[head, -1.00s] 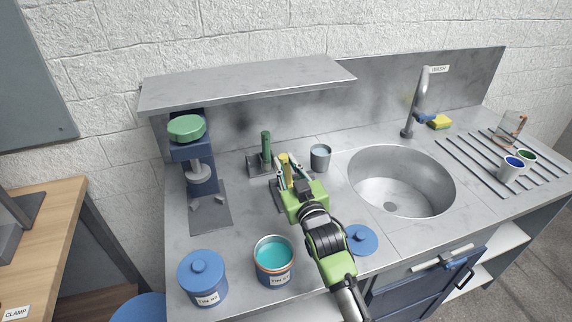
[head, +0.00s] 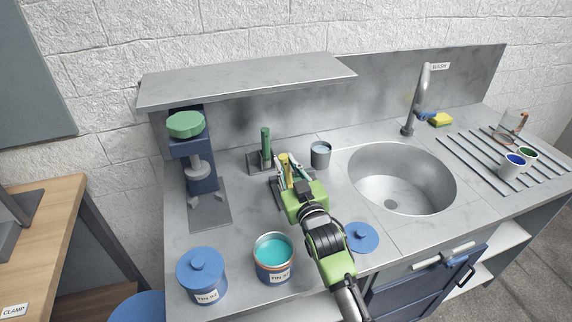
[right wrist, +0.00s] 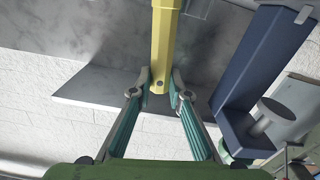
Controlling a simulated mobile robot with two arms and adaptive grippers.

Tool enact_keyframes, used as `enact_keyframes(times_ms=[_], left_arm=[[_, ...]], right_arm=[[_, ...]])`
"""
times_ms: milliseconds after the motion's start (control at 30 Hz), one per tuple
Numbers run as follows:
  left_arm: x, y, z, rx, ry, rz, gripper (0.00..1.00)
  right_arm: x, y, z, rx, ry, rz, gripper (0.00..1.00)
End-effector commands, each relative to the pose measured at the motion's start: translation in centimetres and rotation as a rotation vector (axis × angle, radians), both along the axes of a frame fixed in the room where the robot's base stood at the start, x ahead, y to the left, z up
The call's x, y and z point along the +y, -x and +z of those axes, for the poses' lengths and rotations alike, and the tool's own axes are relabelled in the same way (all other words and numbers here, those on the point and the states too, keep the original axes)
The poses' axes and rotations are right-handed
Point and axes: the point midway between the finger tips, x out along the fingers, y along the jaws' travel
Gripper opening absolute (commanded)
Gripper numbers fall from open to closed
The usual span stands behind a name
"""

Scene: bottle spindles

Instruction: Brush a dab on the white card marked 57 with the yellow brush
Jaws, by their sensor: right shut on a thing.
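The yellow brush (head: 284,164) stands upright by a small dark holder (head: 277,191) on the grey counter. My right gripper (head: 285,176) is shut on its handle. In the right wrist view the yellow handle (right wrist: 162,48) sits between the two fingertips (right wrist: 159,88) of this gripper. The brush's bristles are hidden. I do not see a white card marked 57 in these frames. An open tin of turquoise paint (head: 273,252) with a small, hard-to-read label stands near the counter's front edge. My left gripper is not in view.
A green-handled tool (head: 266,142) stands in a holder just behind the brush. A grey cup (head: 320,155) is to the right, before the sink (head: 403,180). A closed blue tin (head: 202,274) and a blue lid (head: 361,237) lie near the front. A shelf (head: 245,84) overhangs the back.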

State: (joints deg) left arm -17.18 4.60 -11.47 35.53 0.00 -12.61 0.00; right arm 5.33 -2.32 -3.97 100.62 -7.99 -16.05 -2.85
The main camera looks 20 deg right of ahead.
Motion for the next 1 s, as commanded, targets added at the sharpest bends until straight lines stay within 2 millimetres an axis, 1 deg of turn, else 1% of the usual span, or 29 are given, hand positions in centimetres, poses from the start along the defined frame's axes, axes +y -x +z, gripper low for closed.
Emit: enact_keyframes(times_ms=[167, 633, 767, 1000], left_arm=[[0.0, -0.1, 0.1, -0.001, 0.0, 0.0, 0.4], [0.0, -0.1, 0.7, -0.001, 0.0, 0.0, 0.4], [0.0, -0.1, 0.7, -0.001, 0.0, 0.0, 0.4], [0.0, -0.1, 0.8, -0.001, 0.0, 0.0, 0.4]], right_arm=[[-0.3, 0.0, 0.0, 0.002, 0.002, 0.0, 0.0], [-2.4, -0.1, -0.1, 0.003, 0.001, 0.0, 0.0], [-2.3, -0.1, -0.1, 0.003, 0.0, 0.0, 0.0], [-1.2, 0.0, -0.2, 0.004, -0.002, 0.0, 0.0]])
